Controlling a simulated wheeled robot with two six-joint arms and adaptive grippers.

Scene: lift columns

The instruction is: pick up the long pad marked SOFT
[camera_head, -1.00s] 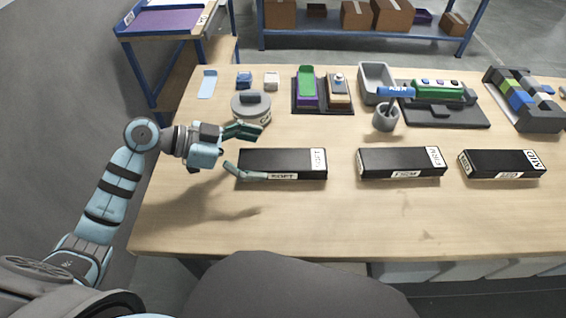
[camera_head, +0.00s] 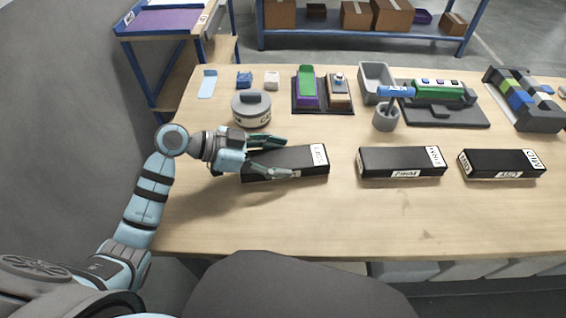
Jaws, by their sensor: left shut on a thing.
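The long black pad marked SOFT (camera_head: 303,159) lies on the near left part of the wooden table, its white label at the right end. My left gripper (camera_head: 278,157) is shut on this pad, with one finger along its far side and one along its near side. The near finger covers much of the front label. I cannot tell whether the pad is clear of the table. My right gripper is not in view.
Two similar black pads, one marked FIRM (camera_head: 398,162) and one marked MID (camera_head: 502,163), lie to the right. A round grey lidded pot (camera_head: 251,110) stands just behind my left gripper. A grey cup (camera_head: 385,119) stands further right. The table's front strip (camera_head: 330,220) is clear.

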